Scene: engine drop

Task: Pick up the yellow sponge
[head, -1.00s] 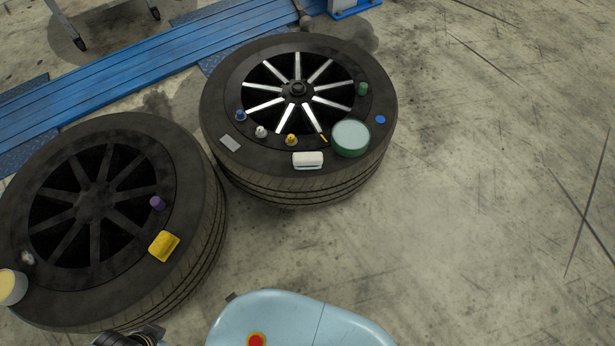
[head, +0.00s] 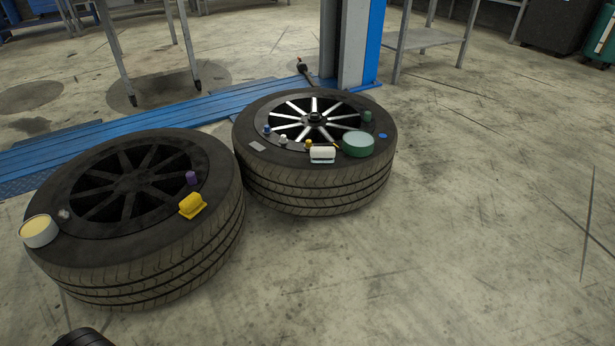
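The yellow sponge (head: 192,205) is a small yellow block lying on the front right rubber sidewall of the left tyre (head: 75,238), close to its outer edge. Nothing touches it from above. Neither of my grippers shows clearly. Only a dark rounded part, perhaps of my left arm, shows at the bottom left edge, well below and left of the sponge.
The left tyre also bears a purple piece (head: 191,178) just behind the sponge and a cream-topped tin (head: 38,231). The right tyre (head: 320,188) bears a green round tin (head: 358,144), a white block (head: 322,153) and several small pieces. Floor at right is clear.

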